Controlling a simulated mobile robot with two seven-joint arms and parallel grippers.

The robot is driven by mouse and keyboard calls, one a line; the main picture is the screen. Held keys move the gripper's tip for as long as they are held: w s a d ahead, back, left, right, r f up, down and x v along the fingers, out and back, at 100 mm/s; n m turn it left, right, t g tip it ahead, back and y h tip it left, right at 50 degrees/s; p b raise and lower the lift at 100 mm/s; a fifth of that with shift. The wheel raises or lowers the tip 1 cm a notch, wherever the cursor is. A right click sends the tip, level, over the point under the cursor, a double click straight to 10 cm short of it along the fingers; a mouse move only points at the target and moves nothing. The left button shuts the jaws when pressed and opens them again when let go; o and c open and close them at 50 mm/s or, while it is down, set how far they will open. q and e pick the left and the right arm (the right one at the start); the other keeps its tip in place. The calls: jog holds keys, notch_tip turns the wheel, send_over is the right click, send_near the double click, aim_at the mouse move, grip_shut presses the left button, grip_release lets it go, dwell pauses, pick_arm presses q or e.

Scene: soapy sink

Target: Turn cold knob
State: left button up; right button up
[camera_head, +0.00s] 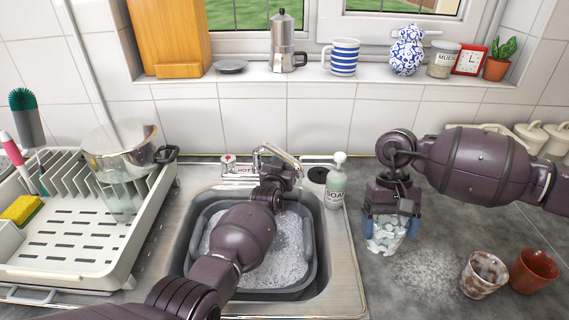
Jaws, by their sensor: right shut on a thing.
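The tap (280,150) stands behind the sink. The hot knob (228,162), with a "HOT" label beside it, is to its left. I cannot make out the cold knob clearly; my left gripper (274,168) covers part of the area right of the hot knob. That gripper is at the tap, seen from behind, and its fingertips are hidden. My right gripper (388,222) points down over the worktop right of the sink. It is shut on a whitish, patchy cup (384,243).
The sink holds a grey basin (312,262) of suds. A soap bottle (336,188) stands right of the tap, near a dark round piece (317,175). A dish rack (75,262) fills the left.

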pick_arm(q)
jog(key=o, duration=0.6)
jog(key=shift+w+r, duration=0.1)
jog(key=shift+r, duration=0.15)
jog(key=o, duration=0.3)
jog(key=shift+f, duration=0.2)
pick_arm(e)
jog(key=shift+r, duration=0.1)
pick_arm(q)
jog(key=shift+s+a+r+p, duration=0.1)
jog(key=shift+s+p, duration=0.25)
jog(key=shift+p, duration=0.1)
pick_arm(e)
jog(key=shift+r, duration=0.5)
pick_arm(q)
jog(key=shift+p+v, duration=1.05)
jog(key=shift+p, duration=0.2)
pick_arm(e)
notch_tip(320, 180, up, 2)
jog(key=shift+r, duration=0.25)
jog(key=shift+r+p, duration=0.75)
jog(key=shift+p, duration=0.15)
pick_arm(q)
jog(key=shift+v, duration=4.65)
jog(key=shift+a, duration=0.1)
